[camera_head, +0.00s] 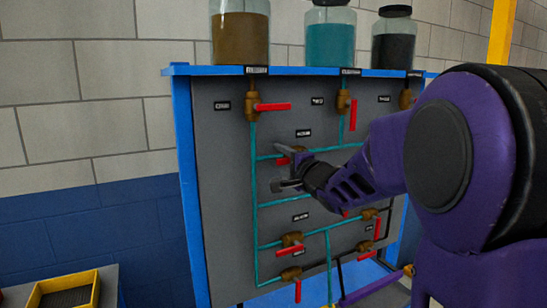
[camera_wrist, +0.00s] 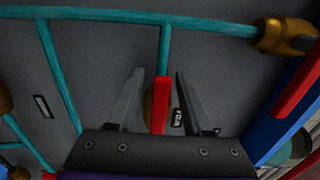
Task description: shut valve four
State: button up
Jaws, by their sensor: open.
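The upright grey panel (camera_head: 222,160) carries teal pipes and several brass valves with red handles. The labels are too small to read, so I cannot tell which valve is number four. My gripper (camera_head: 287,168) is at the panel's middle, by a valve with a red handle (camera_head: 282,161). In the wrist view my gripper (camera_wrist: 155,95) is open. That red handle (camera_wrist: 160,104) shows between its fingers, lined up with the teal pipe (camera_wrist: 165,48). Its brass body (camera_wrist: 149,107) is partly hidden behind the handle. Contact between fingers and handle cannot be told.
Jars of brown (camera_head: 240,38), teal (camera_head: 330,42) and dark (camera_head: 393,48) contents stand on the blue top shelf. Other red handles (camera_head: 272,107) stick out above and below my gripper. My arm hides the panel's right side. A yellow-rimmed tray (camera_head: 92,292) is at lower left.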

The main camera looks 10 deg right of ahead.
jog(key=shift+w, duration=0.15)
grip_shut()
dwell(0.4)
dwell(1.1)
